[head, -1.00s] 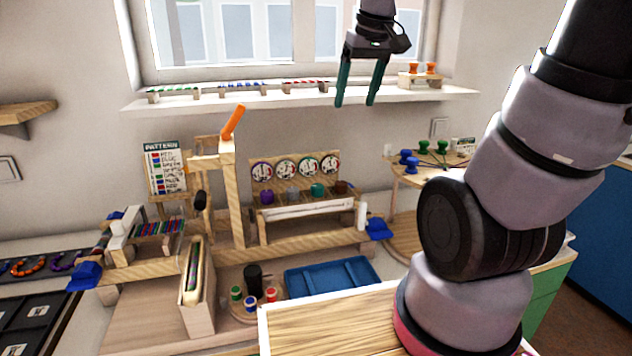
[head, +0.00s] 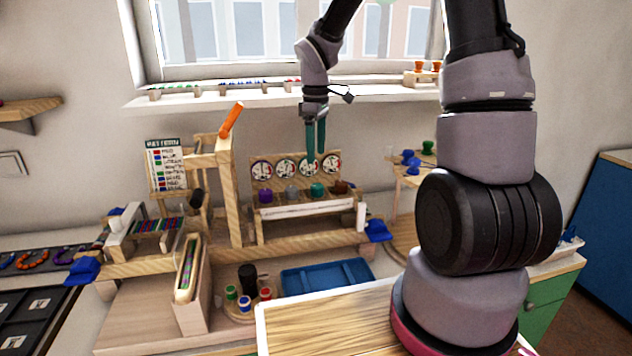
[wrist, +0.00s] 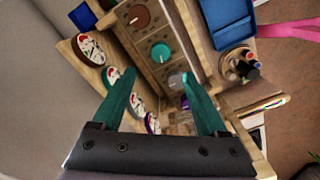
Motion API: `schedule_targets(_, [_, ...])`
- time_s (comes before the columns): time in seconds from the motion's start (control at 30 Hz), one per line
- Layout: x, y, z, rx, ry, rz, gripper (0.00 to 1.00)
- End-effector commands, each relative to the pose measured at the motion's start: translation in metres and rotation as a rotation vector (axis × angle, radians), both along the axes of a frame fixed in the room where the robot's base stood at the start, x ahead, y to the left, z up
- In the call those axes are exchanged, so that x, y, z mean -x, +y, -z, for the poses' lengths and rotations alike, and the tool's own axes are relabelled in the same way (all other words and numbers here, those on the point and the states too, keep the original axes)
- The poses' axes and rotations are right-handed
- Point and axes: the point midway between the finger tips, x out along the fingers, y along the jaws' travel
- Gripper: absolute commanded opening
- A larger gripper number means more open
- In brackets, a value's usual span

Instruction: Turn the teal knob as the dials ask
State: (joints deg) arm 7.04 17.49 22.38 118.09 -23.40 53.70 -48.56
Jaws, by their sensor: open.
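The teal knob (head: 317,190) is third from the left in a row of knobs on the wooden dial stand, between a grey knob (head: 292,193) and a brown knob (head: 341,187). It also shows in the wrist view (wrist: 161,53), beyond the fingertips. Several round dials (head: 308,167) with white faces stand on the board above the knobs. My gripper (head: 316,156) points down, open and empty, above and apart from the teal knob, with its fingers in front of the right-hand dials. In the wrist view its teal fingers (wrist: 165,88) are spread.
A purple knob (head: 265,196) is at the row's left end. A blue tray (head: 327,277) lies in front of the stand. A tall wooden post with an orange handle (head: 232,119) rises to the left. A pattern card (head: 167,165) stands farther left.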

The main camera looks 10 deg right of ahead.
Motion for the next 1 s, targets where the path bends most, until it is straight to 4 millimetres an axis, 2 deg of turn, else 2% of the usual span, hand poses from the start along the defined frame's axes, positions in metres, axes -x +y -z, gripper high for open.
schedule_targets(0.3, [0.001,0.0,0.06,-0.001,0.004,0.001,0.76])
schedule_targets(0.43, [0.001,0.0,0.08,0.0,0.004,0.001,0.76])
schedule_targets(0.63, [0.001,0.0,0.094,-0.001,0.001,0.002,0.76])
schedule_targets(0.9, [0.001,0.0,0.096,0.0,0.0,0.003,0.76])
schedule_targets(0.93, [0.001,0.0,0.096,0.0,0.0,0.003,0.72])
schedule_targets(1.0, [0.001,0.0,0.096,0.0,0.0,0.003,0.45])
